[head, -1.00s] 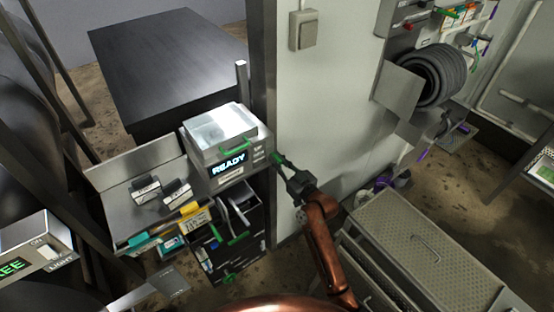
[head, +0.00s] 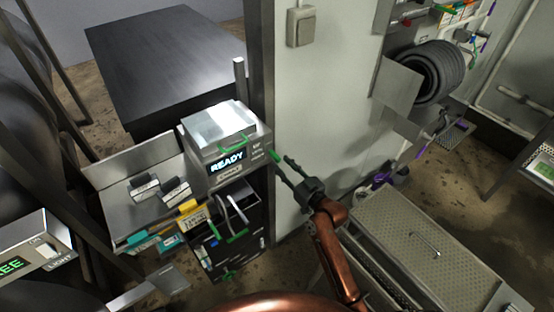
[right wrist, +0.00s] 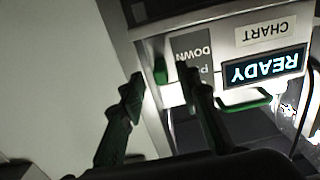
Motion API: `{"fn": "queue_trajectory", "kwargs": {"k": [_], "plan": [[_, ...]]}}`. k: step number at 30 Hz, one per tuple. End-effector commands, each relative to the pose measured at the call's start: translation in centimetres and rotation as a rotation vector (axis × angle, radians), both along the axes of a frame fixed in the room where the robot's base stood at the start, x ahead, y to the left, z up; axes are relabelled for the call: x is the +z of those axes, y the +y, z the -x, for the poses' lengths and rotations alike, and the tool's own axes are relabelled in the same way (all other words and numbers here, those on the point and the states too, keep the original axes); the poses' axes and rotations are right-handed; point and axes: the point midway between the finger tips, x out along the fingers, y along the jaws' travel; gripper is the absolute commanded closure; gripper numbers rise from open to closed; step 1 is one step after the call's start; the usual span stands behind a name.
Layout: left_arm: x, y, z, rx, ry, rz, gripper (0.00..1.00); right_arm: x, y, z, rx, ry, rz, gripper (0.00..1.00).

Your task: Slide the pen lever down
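The chart recorder (head: 225,165) is a grey box with a lit READY screen, and it also shows upside down in the right wrist view (right wrist: 265,68). The pen lever is a small green tab (right wrist: 160,71) beside the grey label with DOWN on it. In the head view I cannot tell the lever apart from the green fingertips. My right gripper (head: 282,158) is open at the recorder's right side. In the right wrist view its two fingers (right wrist: 162,82) stand apart, one on each side of the lever, with no clear contact. My left gripper is out of view.
A steel shelf (head: 130,200) with small dark blocks lies to the left. A pale wall (head: 330,110) stands close to the right. A perforated metal cover (head: 400,225) is at the lower right.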

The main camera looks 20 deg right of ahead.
Motion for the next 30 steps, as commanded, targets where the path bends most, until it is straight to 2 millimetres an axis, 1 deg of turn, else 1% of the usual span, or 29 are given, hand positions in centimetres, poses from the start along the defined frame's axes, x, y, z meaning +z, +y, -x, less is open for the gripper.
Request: {"fn": "queue_trajectory", "kwargs": {"k": [1,6,9,12,16,30], "plan": [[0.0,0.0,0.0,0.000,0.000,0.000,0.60,-0.2,-0.5,1.2,0.000,0.002,0.004,0.70],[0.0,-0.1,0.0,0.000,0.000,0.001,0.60,-0.1,-1.6,4.3,0.000,0.002,0.002,0.70],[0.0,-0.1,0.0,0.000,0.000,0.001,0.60,-0.1,-2.0,5.6,0.000,0.001,0.003,0.70],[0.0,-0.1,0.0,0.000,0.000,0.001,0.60,0.0,-2.3,6.4,0.001,0.001,0.001,0.70],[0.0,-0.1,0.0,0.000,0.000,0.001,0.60,-0.1,-2.4,6.8,0.001,0.002,0.001,0.70],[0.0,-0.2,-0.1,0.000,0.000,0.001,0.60,-0.1,-2.4,6.8,0.001,0.001,0.000,0.70]]}}
